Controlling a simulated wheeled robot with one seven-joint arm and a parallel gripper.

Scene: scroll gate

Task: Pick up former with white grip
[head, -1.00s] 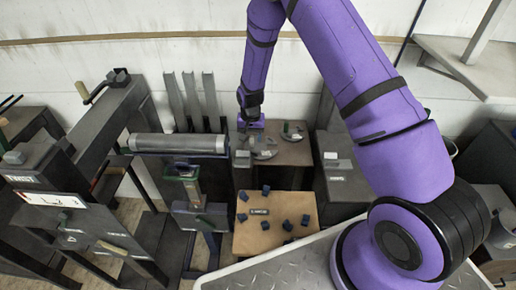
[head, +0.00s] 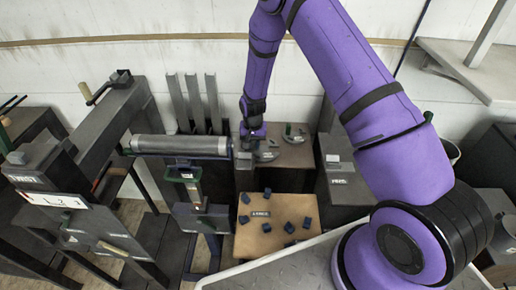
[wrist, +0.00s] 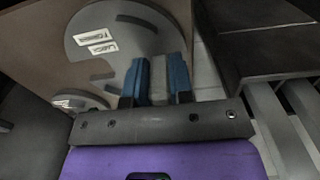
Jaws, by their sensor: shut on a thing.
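My gripper (wrist: 159,85) has its two blue fingers shut on a pale grey-white upright grip (wrist: 159,76), which I take for the white grip of a former. In the head view my gripper (head: 252,134) is low over the brown stand at the back, and the held grip is too small to make out there. A round grey plate with white labels (wrist: 125,28) lies just beyond the fingers in the wrist view. Another labelled plate (wrist: 82,103) shows at its left. I cannot tell which plate the held grip belongs to. A green grip (head: 288,129) stands to the right of my gripper.
The brown stand (head: 298,157) carries the formers. A large grey roller (head: 180,145) on a frame is close on the left. A dark grey cabinet (head: 342,188) stands to the right. A wooden board (head: 258,242) with several dark blue blocks lies in front.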

